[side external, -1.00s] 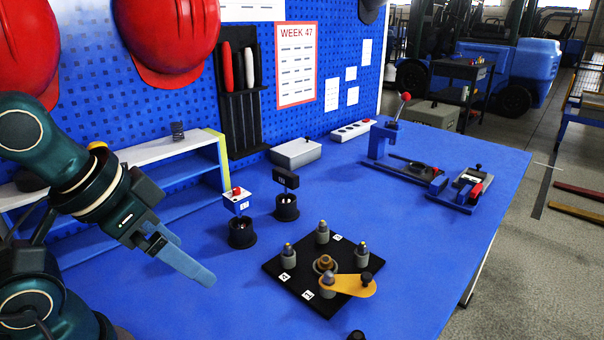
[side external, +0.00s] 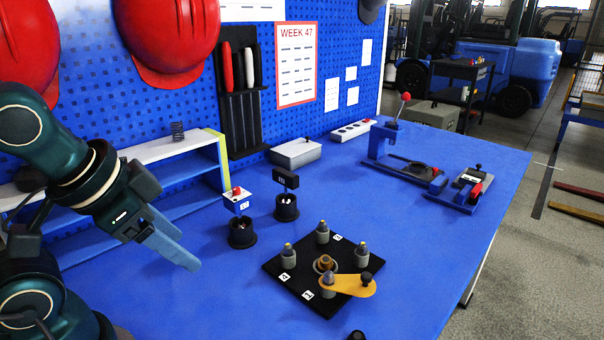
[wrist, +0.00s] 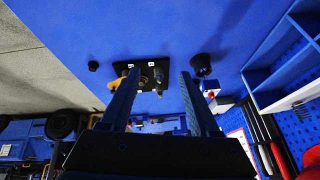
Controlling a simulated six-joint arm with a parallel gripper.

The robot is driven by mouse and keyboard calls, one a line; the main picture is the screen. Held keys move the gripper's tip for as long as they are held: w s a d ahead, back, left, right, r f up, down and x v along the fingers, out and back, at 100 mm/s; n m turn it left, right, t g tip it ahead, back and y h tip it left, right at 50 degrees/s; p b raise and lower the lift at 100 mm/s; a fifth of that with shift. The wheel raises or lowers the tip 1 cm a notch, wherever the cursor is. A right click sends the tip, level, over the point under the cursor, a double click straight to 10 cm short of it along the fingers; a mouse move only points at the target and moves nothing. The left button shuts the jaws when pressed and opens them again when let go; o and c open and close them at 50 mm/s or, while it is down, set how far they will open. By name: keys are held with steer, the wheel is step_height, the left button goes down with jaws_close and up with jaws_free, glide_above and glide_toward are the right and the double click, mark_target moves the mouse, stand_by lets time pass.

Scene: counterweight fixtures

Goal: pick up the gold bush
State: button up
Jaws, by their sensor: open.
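A gold-brown bush (side external: 325,262) sits in a round grey seat at the middle of a black square plate (side external: 285,292) on the blue bench. A yellow-orange lever arm (side external: 355,286) with a black knob lies across the plate's front right part, close beside the bush. My gripper (side external: 188,258) is open and empty, in the air to the left of the plate and apart from it. In the wrist view, the plate (wrist: 156,62) shows ahead, between and beyond my open fingers (wrist: 159,75); the bush there is small and partly hidden.
Several grey posts with yellow tips (side external: 289,256) stand around the bush. Two black cups (side external: 242,234) (side external: 287,208) stand behind the plate. A blue toggle clamp fixture (side external: 385,145) is at the back right. The bench right of the plate is clear.

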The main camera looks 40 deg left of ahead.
steer(key=w+a+r+m+g+y, duration=0.1)
steer(key=w+a+r+m+y, duration=0.1)
steer(key=w+a+m+y, duration=0.35)
steer(key=m+t+y, duration=0.3)
steer(key=m+t, duration=0.1)
steer(key=m, duration=1.2)
glide_above(327, 274)
steer(key=w+a, duration=0.2)
steer(key=a, duration=0.4)
step_height(327, 274, down, 7)
steer(key=d+f+m, duration=0.1)
steer(key=d+f, duration=0.1)
steer(key=d+f+m+t, duration=0.1)
steer(key=f+m, duration=0.1)
steer(key=shift+s+d+f, duration=0.1)
steer(key=shift+d+f, duration=0.2)
steer(key=shift+d, duration=0.1)
steer(key=f, duration=0.1)
steer(key=d+f+m, duration=0.1)
steer(key=s+f, duration=0.1)
steer(key=shift+s+d+m+t, duration=0.1)
steer(key=shift+d+m+t, duration=0.15)
steer(key=shift+d+t, duration=0.05)
steer(key=shift+s+d+f, duration=0.15)
steer(key=shift+f, duration=0.15)
steer(key=shift+h, duration=0.25)
steer(key=shift+x, duration=2.45)
